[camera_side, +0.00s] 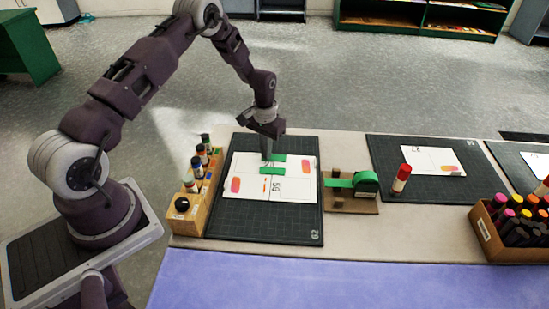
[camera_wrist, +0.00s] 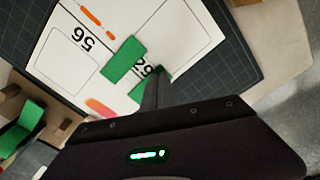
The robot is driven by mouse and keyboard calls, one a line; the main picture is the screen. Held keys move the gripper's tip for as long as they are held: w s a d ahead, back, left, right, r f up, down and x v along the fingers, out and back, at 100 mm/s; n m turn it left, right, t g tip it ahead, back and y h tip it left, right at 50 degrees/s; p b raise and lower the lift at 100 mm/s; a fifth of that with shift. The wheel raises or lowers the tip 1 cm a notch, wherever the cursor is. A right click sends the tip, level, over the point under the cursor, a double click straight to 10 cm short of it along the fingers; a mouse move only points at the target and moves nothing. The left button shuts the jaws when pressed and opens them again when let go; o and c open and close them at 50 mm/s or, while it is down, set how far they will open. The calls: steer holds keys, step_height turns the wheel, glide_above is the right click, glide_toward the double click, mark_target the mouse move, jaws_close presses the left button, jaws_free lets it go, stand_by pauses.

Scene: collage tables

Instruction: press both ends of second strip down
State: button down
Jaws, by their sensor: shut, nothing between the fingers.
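Two short green strips lie on white printed cards on a dark cutting mat (camera_side: 225,222). One strip (camera_side: 271,170) is nearer the camera in the side view; in the wrist view it lies flat and unobstructed (camera_wrist: 124,60). The other strip (camera_side: 279,157) is just behind it and is partly hidden by my fingers in the wrist view (camera_wrist: 140,90). My gripper (camera_side: 269,156) is shut and empty, pointing down. Its fingertips (camera_wrist: 160,72) are at one end of this farther strip; I cannot tell whether they touch it. The cards (camera_side: 298,190) bear numbers and coloured marks.
A wooden rack of bottles (camera_side: 196,205) stands left of the mat. A green tape dispenser (camera_side: 365,183) stands right of it. The table front is clear.

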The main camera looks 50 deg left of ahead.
steer(key=shift+r, duration=3.5)
steer(key=s+d+r+t, duration=0.1)
steer(key=s+d+r, duration=0.2)
steer(key=r, duration=0.4)
steer(key=s+d+r+m+t, duration=0.1)
steer(key=s+d+r, duration=0.1)
steer(key=r, duration=0.6)
steer(key=s+d+r, duration=0.3)
steer(key=r, duration=0.4)
steer(key=s+d+r+m+t, duration=0.1)
steer(key=s+d+r, duration=0.2)
steer(key=s, duration=0.8)
steer(key=s+d+r+m+t, duration=0.1)
steer(key=s+d+r+t, duration=0.1)
steer(key=s, duration=0.9)
steer(key=shift+s+d+r+t, duration=0.3)
steer(key=shift+d+r, duration=0.45)
steer(key=shift+d, duration=0.5)
steer(key=shift+w, duration=0.1)
